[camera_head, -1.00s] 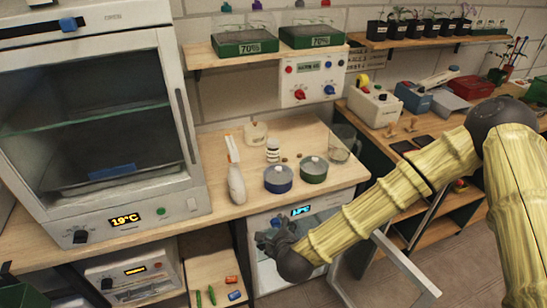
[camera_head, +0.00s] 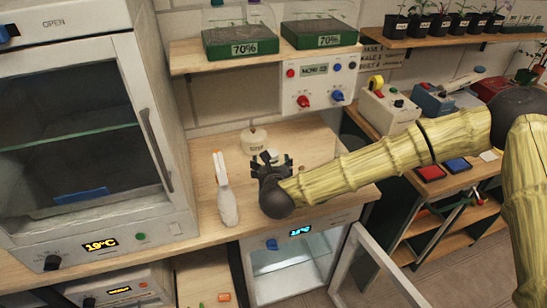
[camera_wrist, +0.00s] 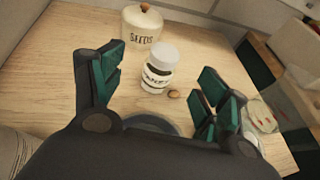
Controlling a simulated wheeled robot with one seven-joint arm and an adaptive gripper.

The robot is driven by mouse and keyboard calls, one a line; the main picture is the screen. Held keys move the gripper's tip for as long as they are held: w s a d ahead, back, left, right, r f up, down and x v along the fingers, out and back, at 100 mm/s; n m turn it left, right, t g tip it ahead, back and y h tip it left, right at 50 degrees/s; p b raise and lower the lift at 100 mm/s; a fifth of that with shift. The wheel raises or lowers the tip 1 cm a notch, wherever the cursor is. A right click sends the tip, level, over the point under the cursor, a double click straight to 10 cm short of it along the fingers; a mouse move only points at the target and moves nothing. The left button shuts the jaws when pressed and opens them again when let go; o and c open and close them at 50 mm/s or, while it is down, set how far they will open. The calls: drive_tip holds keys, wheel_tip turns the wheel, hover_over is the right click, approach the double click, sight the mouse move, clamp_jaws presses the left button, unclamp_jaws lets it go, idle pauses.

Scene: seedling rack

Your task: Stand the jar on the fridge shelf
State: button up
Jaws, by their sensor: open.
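A small white-capped jar with a black-and-white label (camera_wrist: 158,70) stands upright on the wooden counter in the wrist view, ahead of my fingers and apart from them. In the head view my gripper and arm hide it. My gripper (camera_head: 270,160) is over the counter, and it also shows in the wrist view (camera_wrist: 160,95), open and empty, fingers spread to either side of the jar. The small fridge (camera_head: 298,262) under the counter has a lit blue display; its door (camera_head: 385,270) stands open and a pale shelf shows inside.
A cream seeds pot (camera_head: 253,139) stands behind the jar. A white spray bottle (camera_head: 226,190) is left of my gripper. A round dark lid (camera_wrist: 152,124) lies below my gripper. A control box (camera_head: 320,85) is on the wall; a glass-fronted incubator (camera_head: 90,130) fills the left.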

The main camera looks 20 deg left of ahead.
sight(272, 152)
drive_tip(key=p+x, duration=0.1)
drive_tip(key=x, duration=0.1)
drive_tip(key=p+x, duration=0.1)
drive_tip(key=x, duration=0.2)
drive_tip(key=shift+w+d+r, duration=0.2)
drive_tip(key=shift+f+p+x, duration=0.25)
drive_tip(key=shift+p+x, duration=0.75)
drive_tip(key=shift+x, duration=1.05)
drive_tip(key=shift+s+d, duration=0.1)
drive_tip(key=shift+d, duration=0.05)
drive_tip(key=c, duration=1.3)
drive_tip(key=shift+r, duration=0.1)
